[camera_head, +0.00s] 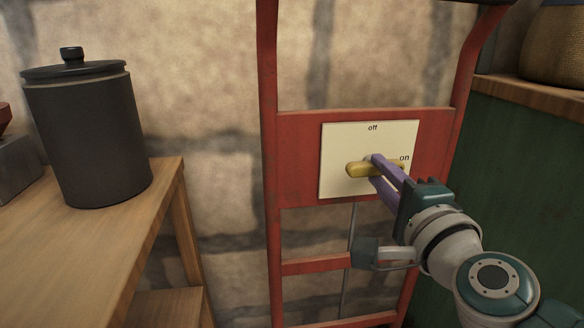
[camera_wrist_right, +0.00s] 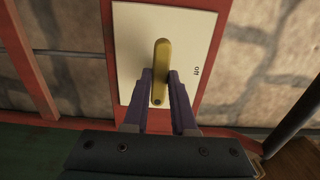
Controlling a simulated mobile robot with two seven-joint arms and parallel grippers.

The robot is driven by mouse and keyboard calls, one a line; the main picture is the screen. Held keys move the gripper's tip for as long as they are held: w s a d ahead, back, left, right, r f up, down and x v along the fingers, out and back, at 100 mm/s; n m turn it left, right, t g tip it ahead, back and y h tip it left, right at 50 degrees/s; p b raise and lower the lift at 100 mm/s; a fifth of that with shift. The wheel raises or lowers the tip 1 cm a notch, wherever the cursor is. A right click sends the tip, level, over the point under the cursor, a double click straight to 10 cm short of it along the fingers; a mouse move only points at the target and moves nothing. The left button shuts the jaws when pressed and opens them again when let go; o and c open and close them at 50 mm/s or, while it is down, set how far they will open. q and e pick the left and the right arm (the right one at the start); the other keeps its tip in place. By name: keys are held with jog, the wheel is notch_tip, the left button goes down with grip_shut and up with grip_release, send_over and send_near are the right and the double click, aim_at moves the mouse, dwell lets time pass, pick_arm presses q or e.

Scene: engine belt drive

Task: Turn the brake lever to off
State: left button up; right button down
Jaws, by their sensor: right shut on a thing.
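The yellow brake lever (camera_head: 356,170) is on a cream plate (camera_head: 340,140) marked "off" at the top and "on" at the right. In the head view the lever lies about level, one end to the left and the other toward "on". My right gripper (camera_head: 373,169) has its purple fingers across the lever and is shut on it. In the right wrist view the lever (camera_wrist_right: 162,55) stands between the fingertips of the right gripper (camera_wrist_right: 160,76), and the "off" mark is at the right. The fingers partly hide the lever. My left gripper is not in view.
The plate is on a red metal frame (camera_head: 268,150) before a stone wall. A wooden table (camera_head: 80,245) with a dark lidded canister (camera_head: 88,135) stands at the left. A green cabinet (camera_head: 530,170) with a wooden top is close at the right.

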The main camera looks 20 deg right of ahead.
jog(key=shift+n+p, duration=3.5)
jog(key=shift+n, duration=5.4)
jog(key=c, duration=0.7)
grip_release()
jog(key=shift+s, duration=0.1)
